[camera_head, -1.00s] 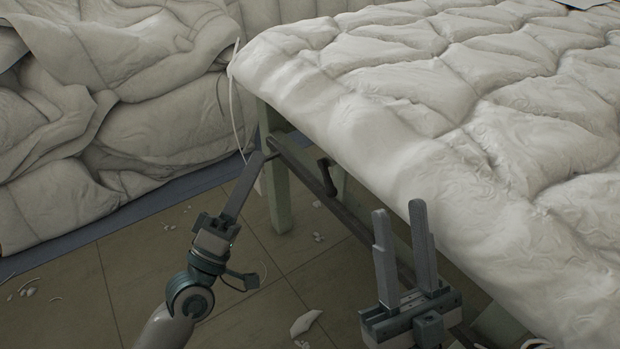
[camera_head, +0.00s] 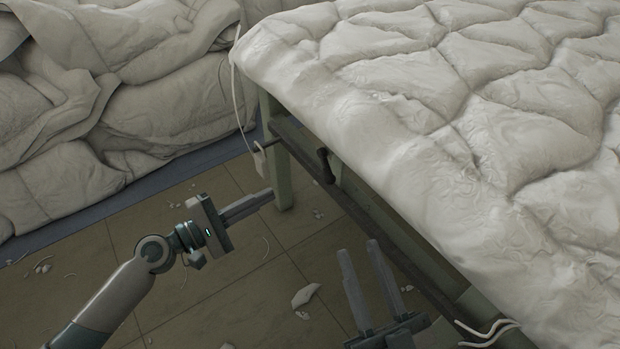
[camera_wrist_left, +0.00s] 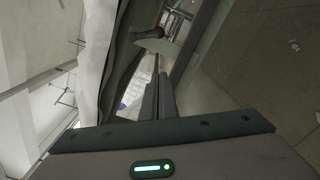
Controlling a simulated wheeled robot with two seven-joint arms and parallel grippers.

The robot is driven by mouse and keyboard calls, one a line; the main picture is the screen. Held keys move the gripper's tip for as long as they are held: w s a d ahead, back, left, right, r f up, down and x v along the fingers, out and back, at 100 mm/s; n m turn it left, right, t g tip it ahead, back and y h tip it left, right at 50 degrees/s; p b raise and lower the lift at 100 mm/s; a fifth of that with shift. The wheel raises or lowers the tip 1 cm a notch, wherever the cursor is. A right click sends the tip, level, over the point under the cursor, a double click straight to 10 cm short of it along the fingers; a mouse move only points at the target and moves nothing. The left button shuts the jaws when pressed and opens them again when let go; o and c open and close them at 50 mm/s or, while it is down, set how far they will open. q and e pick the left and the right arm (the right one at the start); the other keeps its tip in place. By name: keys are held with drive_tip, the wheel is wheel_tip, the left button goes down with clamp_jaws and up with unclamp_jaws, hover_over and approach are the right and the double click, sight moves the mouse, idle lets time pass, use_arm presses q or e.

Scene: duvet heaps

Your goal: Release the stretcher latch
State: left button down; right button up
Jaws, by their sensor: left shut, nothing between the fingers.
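The stretcher is a green frame whose leg (camera_head: 282,180) stands on the floor under a thick quilted duvet (camera_head: 430,130). A dark handle, apparently the latch (camera_head: 325,166), hangs on the side rail near that leg. In the left wrist view a dark rounded piece, likely the same latch (camera_wrist_left: 148,33), lies beyond the fingers. My left gripper (camera_head: 271,195) is shut and empty, pointing right, its tips close to the leg and below and left of the latch. I cannot tell whether it touches the leg. My right gripper (camera_head: 357,245) is open and empty beside the lower rail.
A white cord (camera_head: 238,105) with a pale tag (camera_head: 260,160) hangs at the duvet's corner. Heaped duvets (camera_head: 150,90) fill the back left. Pale scraps (camera_head: 305,295) lie on the tiled floor, which is otherwise mostly clear. White strands (camera_head: 490,328) hang at the lower right.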

sight(327, 169)
use_arm(q)
drive_tip(key=shift+w+d, duration=0.1)
